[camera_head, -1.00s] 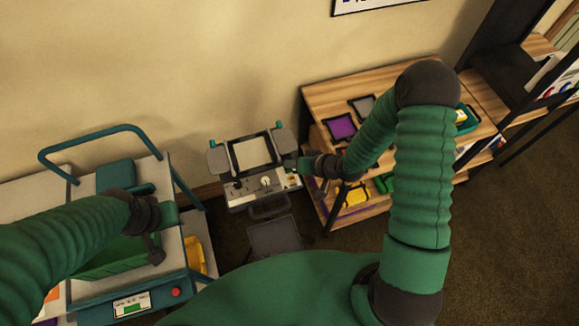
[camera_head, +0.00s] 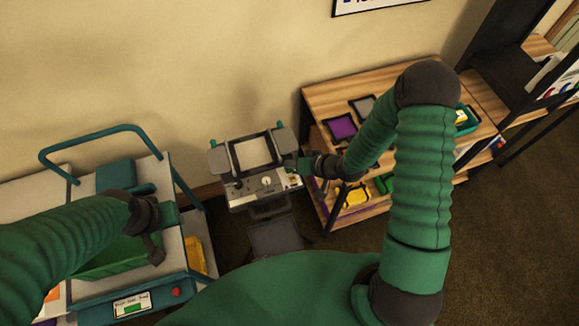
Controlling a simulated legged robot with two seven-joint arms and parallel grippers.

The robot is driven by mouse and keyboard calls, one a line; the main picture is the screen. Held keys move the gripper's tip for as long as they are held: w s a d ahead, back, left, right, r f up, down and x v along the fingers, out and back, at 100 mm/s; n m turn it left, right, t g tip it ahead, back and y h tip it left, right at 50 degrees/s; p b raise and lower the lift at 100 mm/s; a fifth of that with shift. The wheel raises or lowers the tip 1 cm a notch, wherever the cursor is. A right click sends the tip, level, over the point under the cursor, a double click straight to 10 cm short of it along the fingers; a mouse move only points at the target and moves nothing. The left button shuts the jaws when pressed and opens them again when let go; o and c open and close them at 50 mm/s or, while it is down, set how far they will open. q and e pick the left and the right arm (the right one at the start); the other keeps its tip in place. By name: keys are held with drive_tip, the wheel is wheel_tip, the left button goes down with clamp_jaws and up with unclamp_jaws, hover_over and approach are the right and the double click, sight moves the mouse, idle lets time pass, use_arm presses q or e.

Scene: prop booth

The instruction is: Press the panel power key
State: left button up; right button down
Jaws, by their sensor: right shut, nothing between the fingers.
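The control panel (camera_head: 262,200) stands in the middle of the view, with a pale screen (camera_head: 253,153) in a dark frame and a light front face. The face carries a white knob (camera_head: 266,181), a dark knob and a small yellow-green patch (camera_head: 293,180) at its right end. I cannot tell which of these is the power key. My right gripper (camera_head: 292,167) is shut and empty at the panel's right edge, near the patch; contact cannot be seen. My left gripper (camera_head: 156,246) is over the cart at left, far from the panel, its jaws unclear.
A teal-railed cart (camera_head: 188,262) with a green tray (camera_head: 105,262) and a red button (camera_head: 176,292) stands at left. A wooden shelf unit (camera_head: 320,97) with purple and grey trays stands right of the panel. Bare floor lies at lower right.

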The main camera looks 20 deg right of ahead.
idle(0.3)
drive_tip(key=shift+f, duration=0.1)
drive_tip(key=shift+f, duration=0.3)
drive_tip(key=shift+s+r, duration=0.1)
drive_tip(key=shift+r, duration=0.35)
drive_tip(key=shift+p, duration=0.3)
wheel_tip(320, 180, up, 6)
drive_tip(key=p, duration=0.5)
drive_tip(key=shift+p, duration=0.3)
